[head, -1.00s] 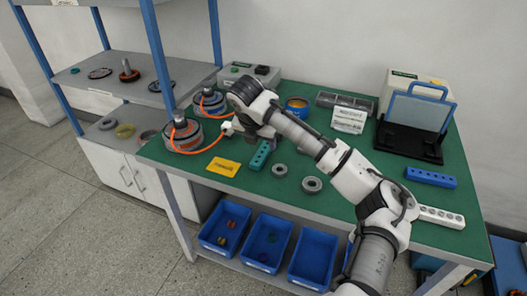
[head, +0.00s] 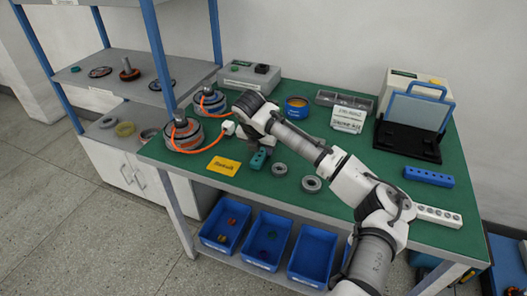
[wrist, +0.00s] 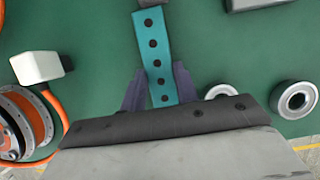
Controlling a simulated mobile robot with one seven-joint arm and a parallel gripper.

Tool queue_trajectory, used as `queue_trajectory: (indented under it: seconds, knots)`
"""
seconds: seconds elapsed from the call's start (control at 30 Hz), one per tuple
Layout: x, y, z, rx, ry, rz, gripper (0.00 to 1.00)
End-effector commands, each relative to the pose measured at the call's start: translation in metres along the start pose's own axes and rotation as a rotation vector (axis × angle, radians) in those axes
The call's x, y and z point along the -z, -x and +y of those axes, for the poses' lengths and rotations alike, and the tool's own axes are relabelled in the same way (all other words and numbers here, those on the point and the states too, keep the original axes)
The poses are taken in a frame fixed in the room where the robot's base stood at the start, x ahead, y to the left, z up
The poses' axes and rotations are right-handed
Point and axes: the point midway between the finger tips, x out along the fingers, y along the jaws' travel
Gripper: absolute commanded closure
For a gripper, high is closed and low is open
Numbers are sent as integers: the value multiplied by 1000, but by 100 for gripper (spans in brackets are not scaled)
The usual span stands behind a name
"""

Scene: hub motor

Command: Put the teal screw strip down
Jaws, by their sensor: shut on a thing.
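The teal screw strip (wrist: 153,50) is a narrow block with a row of dark holes. In the wrist view it runs between the two fingers of my gripper (wrist: 159,88), which are shut on it, and its far end points to the top of the picture. In the head view the strip (head: 258,159) shows below my gripper (head: 264,148), over the front part of the green table, partly hidden by the gripper. I cannot tell whether its underside touches the table.
A yellow label card (head: 224,166) lies to the left on the green table (head: 330,205). Two grey rings (head: 279,169) (head: 311,184) lie to the right. Hub motors with orange cables (head: 184,134) stand at left. A blue strip (head: 428,177) and a white strip (head: 438,216) lie far right.

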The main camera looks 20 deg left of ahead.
Motion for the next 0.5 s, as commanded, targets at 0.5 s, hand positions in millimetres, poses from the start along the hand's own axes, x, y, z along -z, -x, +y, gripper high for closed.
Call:
queue_trajectory:
  seconds: [0.5]
  knots:
    - [-10,22,0,-1,0,-3,98]
